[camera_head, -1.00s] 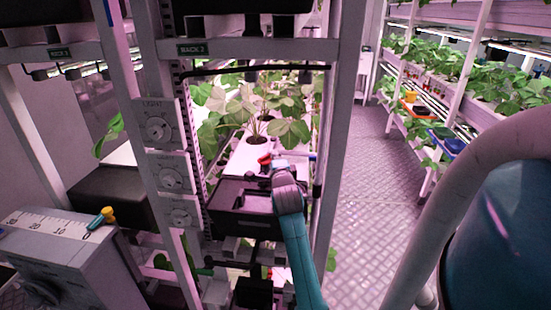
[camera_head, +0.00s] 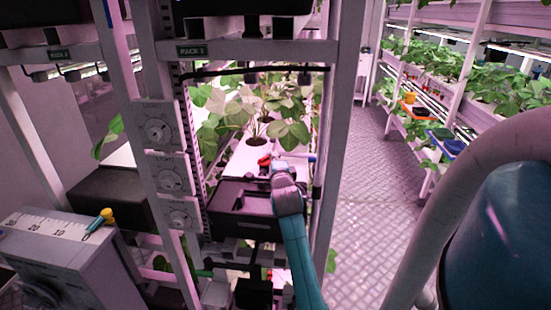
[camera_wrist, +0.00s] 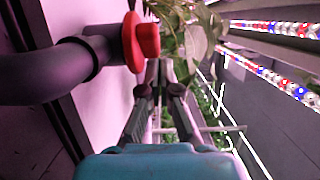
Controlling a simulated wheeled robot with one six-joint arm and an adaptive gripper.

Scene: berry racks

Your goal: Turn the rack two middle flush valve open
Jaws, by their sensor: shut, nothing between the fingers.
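The red flush valve handle (camera_head: 265,160) shows at the front of the middle tier of the rack with the "RACK 2" sign (camera_head: 192,50). In the wrist view the red valve handle (camera_wrist: 141,42) is a round disc with a knob, on the end of a dark grey elbow pipe (camera_wrist: 60,68). My gripper (camera_wrist: 157,68) is shut and empty, its fingertips just below and right of the handle in the picture. I cannot tell whether they touch it. In the head view my wrist (camera_head: 287,185) hides most of the gripper.
A black tray (camera_head: 242,197) sits below the valve, with leafy plants (camera_head: 255,115) behind. The rack's white right post (camera_head: 335,150) stands close to my arm. Dial boxes (camera_head: 165,128) line the left post. The grated aisle floor (camera_head: 375,200) at right is clear.

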